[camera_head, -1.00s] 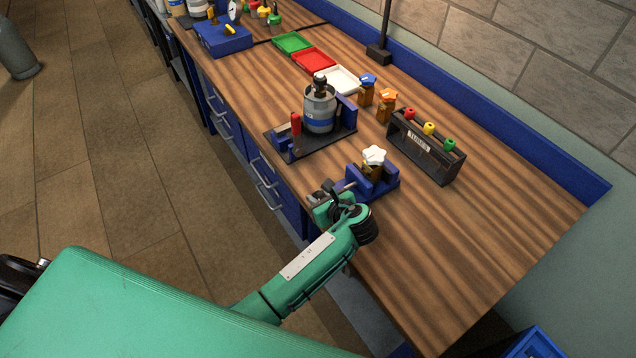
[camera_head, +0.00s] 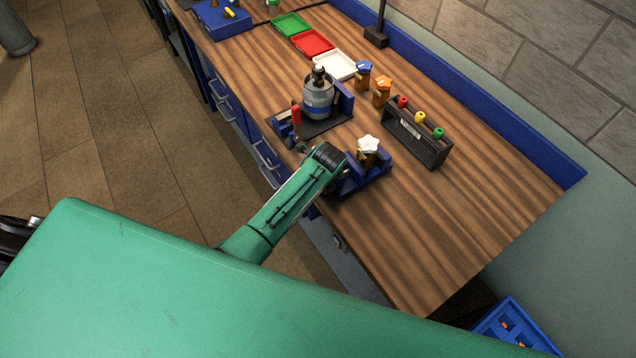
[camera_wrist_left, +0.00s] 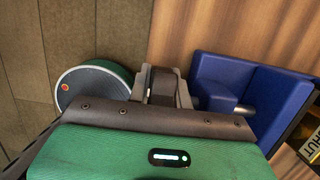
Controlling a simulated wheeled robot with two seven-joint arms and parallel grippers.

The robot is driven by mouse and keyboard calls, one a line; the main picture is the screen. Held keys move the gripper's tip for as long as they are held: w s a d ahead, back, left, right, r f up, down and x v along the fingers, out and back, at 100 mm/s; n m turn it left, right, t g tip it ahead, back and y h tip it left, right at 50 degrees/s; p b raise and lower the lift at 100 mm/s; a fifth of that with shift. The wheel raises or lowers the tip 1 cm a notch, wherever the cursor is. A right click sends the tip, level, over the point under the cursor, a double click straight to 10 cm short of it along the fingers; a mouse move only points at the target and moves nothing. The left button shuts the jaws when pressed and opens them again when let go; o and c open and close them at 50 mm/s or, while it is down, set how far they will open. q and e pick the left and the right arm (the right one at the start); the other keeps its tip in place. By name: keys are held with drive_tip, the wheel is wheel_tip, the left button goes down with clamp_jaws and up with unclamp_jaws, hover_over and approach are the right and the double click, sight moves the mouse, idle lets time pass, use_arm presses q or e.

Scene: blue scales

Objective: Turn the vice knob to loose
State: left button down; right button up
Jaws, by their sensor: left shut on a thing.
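The blue vice (camera_head: 376,182) sits near the front edge of the wooden bench in the head view. A small bottle with a white star-shaped cap (camera_head: 368,145) stands between its jaws. In the left wrist view the blue vice (camera_wrist_left: 277,95) is at the right, with a short metal rod (camera_wrist_left: 244,109) between its blocks. My left gripper (camera_wrist_left: 164,84) is just left of the vice, its grey fingers shut on a dark piece, which looks like the vice knob. In the head view my left wrist hides the knob and the fingertips. My right gripper is out of view.
A grey canister (camera_head: 318,97) stands in a dark holder behind the vice. A black rack (camera_head: 416,137) with coloured knobs and two capped bottles (camera_head: 381,92) stand to the right and back. The bench's near right part is clear. A blue crate (camera_head: 510,325) is at bottom right.

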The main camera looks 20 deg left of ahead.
use_arm(q)
drive_tip(key=shift+s+d+f+g+h, duration=0.1)
drive_tip(key=shift+g+h, duration=0.6)
drive_tip(key=shift+h, duration=0.2)
drive_tip(key=shift+s+d+f+g+h, duration=0.1)
drive_tip(key=shift+g+h, duration=0.6)
drive_tip(key=shift+h, duration=0.2)
drive_tip(key=c, duration=1.6)
unclamp_jaws()
drive_tip(key=shift+o, duration=0.2)
drive_tip(key=r+b, duration=0.1)
drive_tip(key=r, duration=0.3)
drive_tip(key=w+a+r+b, duration=0.1)
drive_tip(key=r+b, duration=0.1)
drive_tip(key=r, duration=0.2)
drive_tip(key=a+r+b, duration=0.1)
drive_tip(key=r, duration=0.3)
drive_tip(key=shift+w+r, duration=0.15)
drive_tip(key=shift+w, duration=0.15)
drive_tip(key=shift+r+b, duration=0.3)
drive_tip(key=shift+r, duration=0.35)
